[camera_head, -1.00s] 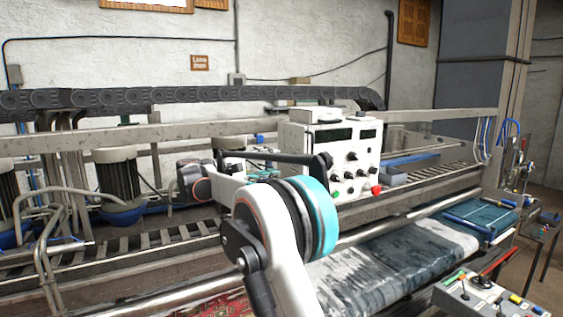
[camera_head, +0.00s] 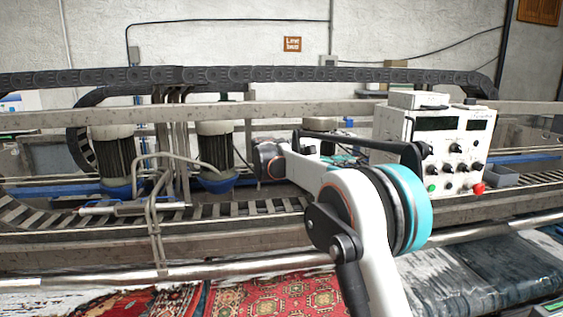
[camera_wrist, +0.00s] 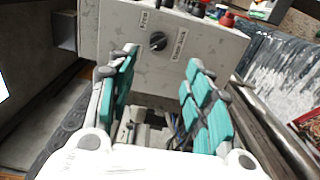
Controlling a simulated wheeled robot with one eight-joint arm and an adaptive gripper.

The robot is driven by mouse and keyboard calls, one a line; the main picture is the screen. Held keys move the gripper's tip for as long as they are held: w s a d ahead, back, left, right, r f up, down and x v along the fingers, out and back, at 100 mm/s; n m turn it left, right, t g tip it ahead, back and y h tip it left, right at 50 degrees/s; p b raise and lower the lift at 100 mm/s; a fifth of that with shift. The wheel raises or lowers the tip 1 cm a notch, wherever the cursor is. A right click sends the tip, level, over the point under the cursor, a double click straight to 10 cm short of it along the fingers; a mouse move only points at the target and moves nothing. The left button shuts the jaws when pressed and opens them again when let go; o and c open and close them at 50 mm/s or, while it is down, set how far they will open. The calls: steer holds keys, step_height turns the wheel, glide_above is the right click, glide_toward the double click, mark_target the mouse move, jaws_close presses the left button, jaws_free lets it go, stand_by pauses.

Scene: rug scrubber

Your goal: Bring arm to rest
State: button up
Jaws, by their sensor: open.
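My gripper (camera_wrist: 160,88) is open in the wrist view, its teal-padded fingers spread apart with nothing between them. Past the fingertips stands a white control box (camera_wrist: 185,35) with a black knob. In the head view my arm (camera_head: 365,225) rises from the bottom and bends away toward the machine. The same control box (camera_head: 432,150) stands right of the arm, with several knobs, a green button and a red button.
The rug scrubber's frame (camera_head: 150,228) spans the width, with motors (camera_head: 110,160) at left and a cable chain (camera_head: 250,75) above. A patterned red rug (camera_head: 285,292) and a grey rug (camera_head: 450,275) lie in front. The wall behind carries a small sign (camera_head: 292,44).

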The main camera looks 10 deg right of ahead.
steer(key=s+d+f+n+t+y+b, duration=0.1)
steer(key=s+f+t+y+b, duration=0.1)
steer(key=s+f+y+b, duration=0.55)
steer(key=s+f+n+t+y+b, duration=0.1)
steer(key=s+f+y+b, duration=0.15)
steer(key=s+f, duration=0.9)
steer(key=s+a+f+m+t+y+b, duration=0.1)
steer(key=s+a+f+y+b, duration=0.3)
steer(key=s+f, duration=0.7)
steer(key=s+a+f+m+t+y+b, duration=0.1)
steer(key=s+a+f+b, duration=0.5)
steer(key=s+f, duration=0.6)
steer(key=s+a+t+y, duration=0.1)
steer(key=s+a+y, duration=0.1)
steer(key=shift+a+f+m+t+y, duration=0.2)
steer(key=shift+f+m+t+y, duration=0.1)
steer(key=shift+y, duration=0.1)
